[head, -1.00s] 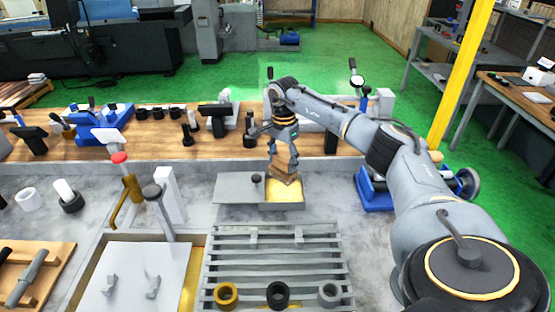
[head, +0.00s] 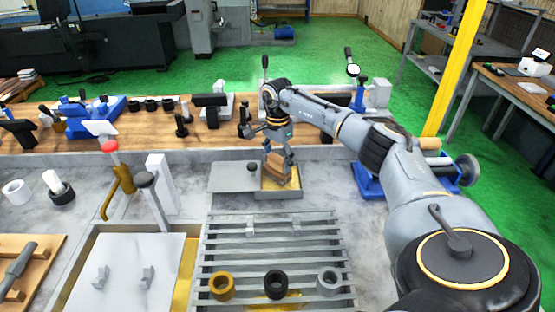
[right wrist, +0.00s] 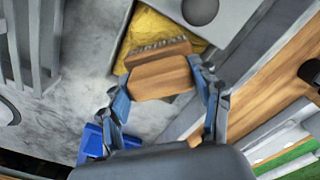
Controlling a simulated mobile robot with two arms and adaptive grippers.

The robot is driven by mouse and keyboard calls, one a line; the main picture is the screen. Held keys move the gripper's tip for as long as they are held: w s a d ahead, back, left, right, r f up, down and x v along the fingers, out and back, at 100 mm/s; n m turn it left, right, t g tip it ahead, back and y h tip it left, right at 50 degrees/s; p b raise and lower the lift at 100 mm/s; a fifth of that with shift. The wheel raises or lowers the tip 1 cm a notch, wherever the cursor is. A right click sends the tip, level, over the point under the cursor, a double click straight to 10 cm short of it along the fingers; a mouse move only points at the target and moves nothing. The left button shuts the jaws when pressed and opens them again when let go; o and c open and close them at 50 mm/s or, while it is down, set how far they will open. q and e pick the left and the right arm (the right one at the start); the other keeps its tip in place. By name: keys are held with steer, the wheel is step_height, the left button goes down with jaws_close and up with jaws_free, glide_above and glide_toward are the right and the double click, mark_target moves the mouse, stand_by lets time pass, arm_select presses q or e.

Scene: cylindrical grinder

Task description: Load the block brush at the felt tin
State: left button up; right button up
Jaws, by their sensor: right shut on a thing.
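My right gripper (head: 278,160) is shut on the wooden block brush (head: 276,171), which it holds over the felt tin (head: 290,194). In the right wrist view the brush (right wrist: 160,77) sits between the two fingers (right wrist: 163,92), with its bristle row facing the yellow felt (right wrist: 142,32). The tin is a shallow open tray with yellow felt, and a grey lid or plate (head: 233,177) with a dark knob lies at its left. Whether the bristles touch the felt is hard to tell. My left gripper does not show.
A slatted grey rack (head: 265,257) with three rings stands in front of the tin. A white plate (head: 125,272) with two clamps and a red-topped lever (head: 120,165) are to the left. A wooden shelf (head: 150,132) with several tools runs behind. A blue-based device (head: 372,183) stands at right.

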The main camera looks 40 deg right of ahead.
steer(key=shift+f, duration=0.1)
stand_by(0.3)
steer(key=shift+f+b, duration=0.35)
steer(key=shift+f, duration=0.05)
steer(key=shift+f, duration=0.1)
stand_by(1.1)
steer(key=shift+r+p, duration=2.5)
steer(key=shift+r, duration=1.15)
steer(key=shift+f, duration=0.15)
